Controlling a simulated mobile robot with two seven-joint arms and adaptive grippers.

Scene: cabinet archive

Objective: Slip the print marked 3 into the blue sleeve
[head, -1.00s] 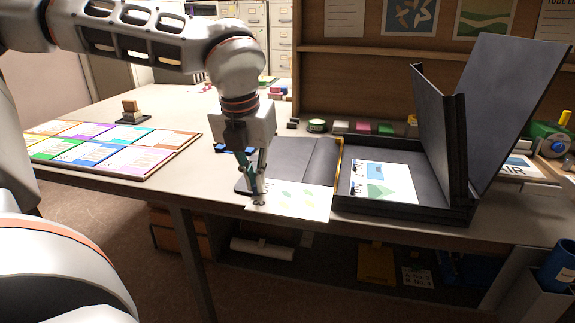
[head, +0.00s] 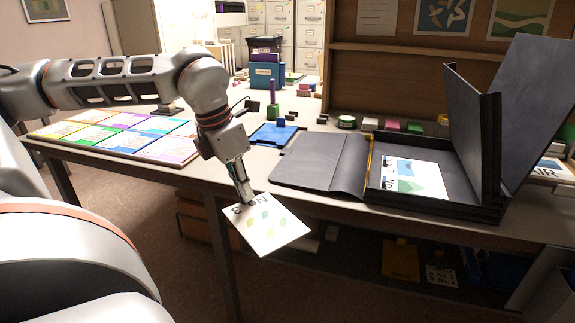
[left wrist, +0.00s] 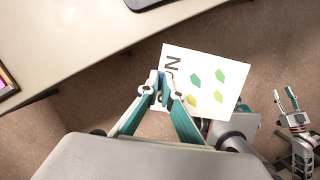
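My left gripper (head: 245,200) is shut on the edge of a white print (head: 268,228) with green and yellow leaf shapes. The print hangs tilted in the air in front of the table edge. In the left wrist view the fingertips (left wrist: 166,92) cover part of its black "NO" lettering, so I cannot read the number surely. A board (head: 172,160) of several coloured panels lies on the table at left, with a blue panel (head: 118,144) in its front row. I cannot tell whether this is the blue sleeve. My right gripper (left wrist: 286,98) is open and empty in the left wrist view.
A black folder (head: 318,165) lies on the table beside an open black box (head: 440,208) holding another print (head: 415,176). A blue flat tray (head: 272,135) and small blocks are behind. The floor below the held print is clear.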

